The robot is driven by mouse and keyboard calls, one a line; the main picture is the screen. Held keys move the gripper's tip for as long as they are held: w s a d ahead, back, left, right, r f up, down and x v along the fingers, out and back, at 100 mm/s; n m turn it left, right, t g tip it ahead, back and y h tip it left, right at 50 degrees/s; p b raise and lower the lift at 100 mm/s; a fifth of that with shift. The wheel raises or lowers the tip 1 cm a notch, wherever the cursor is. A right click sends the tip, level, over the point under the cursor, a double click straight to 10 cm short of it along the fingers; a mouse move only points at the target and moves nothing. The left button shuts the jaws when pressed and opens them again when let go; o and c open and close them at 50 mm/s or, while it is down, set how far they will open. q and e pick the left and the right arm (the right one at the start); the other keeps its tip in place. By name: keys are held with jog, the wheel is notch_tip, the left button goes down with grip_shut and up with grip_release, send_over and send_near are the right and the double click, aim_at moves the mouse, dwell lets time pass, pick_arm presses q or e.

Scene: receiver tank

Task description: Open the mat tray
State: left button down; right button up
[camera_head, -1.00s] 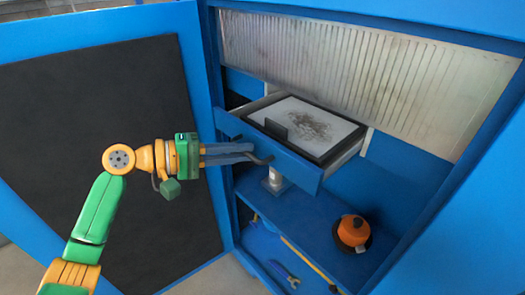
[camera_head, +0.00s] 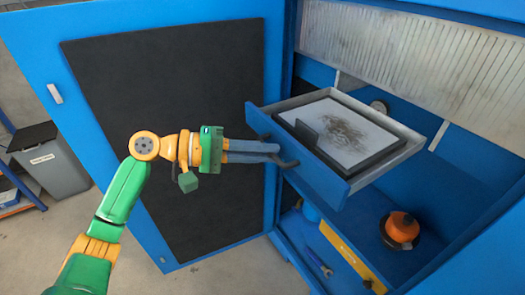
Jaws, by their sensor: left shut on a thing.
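The mat tray (camera_head: 318,182) is a blue-fronted drawer with grey metal sides. It is pulled out of the blue cabinet. Inside lies a dark-framed white mat (camera_head: 372,146) with a brownish smudge, and a small dark upright piece stands near the front. A dark bar handle (camera_head: 291,164) is on the tray's front. My left gripper (camera_head: 277,154) reaches it from the left and is shut on the handle, its fingers hiding part of it. My right gripper is not in view.
The cabinet door (camera_head: 155,35) with a dark panel stands open behind my left arm. A ribbed grey shutter (camera_head: 400,48) is above the tray. An orange round object (camera_head: 402,227) sits on the shelf below. A grey bin (camera_head: 52,165) stands far left. Floor at lower left is clear.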

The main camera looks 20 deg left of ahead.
pick_arm(q)
jog(key=c, duration=0.9)
grip_release()
jog(key=shift+w+d, duration=0.1)
jog(key=b+v, duration=0.3)
jog(key=v, duration=0.4)
